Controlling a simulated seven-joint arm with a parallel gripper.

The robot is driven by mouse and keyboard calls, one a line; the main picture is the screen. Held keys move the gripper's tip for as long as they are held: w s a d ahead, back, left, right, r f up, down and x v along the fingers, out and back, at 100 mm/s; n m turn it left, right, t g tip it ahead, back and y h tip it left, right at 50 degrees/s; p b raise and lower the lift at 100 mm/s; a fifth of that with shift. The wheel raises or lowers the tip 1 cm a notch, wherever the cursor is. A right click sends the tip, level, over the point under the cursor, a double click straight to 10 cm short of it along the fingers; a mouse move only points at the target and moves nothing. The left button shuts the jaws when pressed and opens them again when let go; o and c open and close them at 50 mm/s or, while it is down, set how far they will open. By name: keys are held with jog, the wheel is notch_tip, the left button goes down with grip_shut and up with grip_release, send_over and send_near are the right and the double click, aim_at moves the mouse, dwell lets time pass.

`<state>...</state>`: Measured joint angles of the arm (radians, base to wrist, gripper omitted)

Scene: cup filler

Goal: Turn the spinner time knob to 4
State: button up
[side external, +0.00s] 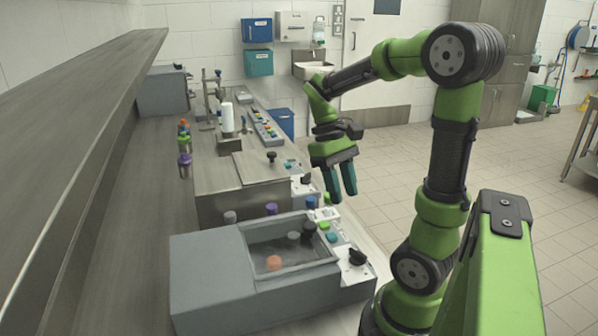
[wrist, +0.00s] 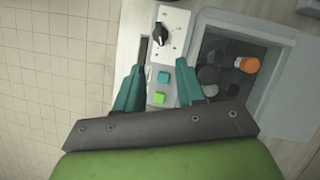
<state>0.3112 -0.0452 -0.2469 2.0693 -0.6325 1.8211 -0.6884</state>
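A black time knob (side external: 357,257) sits on a white dial plate (side external: 350,277) on the near grey machine. In the wrist view, the knob (wrist: 159,34) lies ahead of the fingertips on its white plate (wrist: 179,32). The dial marks are too small to read, so I cannot tell its setting. My gripper (side external: 343,196) is in the air above and behind the near machine's control strip, fingers pointing down. In the wrist view, my gripper (wrist: 160,64) is open and empty, its teal fingers apart, not touching the knob.
Teal (wrist: 162,77) and green (wrist: 158,98) buttons lie between the fingers in the wrist view. The near machine has an open well (side external: 285,243) holding cups, including an orange one (side external: 274,263). Another black knob (side external: 306,179) is on the machine behind. Capped cups stand between the machines.

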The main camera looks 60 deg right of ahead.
aim_at(356, 250)
jog(key=x, duration=1.3)
jog(key=shift+a+f, duration=0.1)
jog(key=shift+f, duration=0.1)
jog(key=shift+c, duration=0.3)
grip_shut()
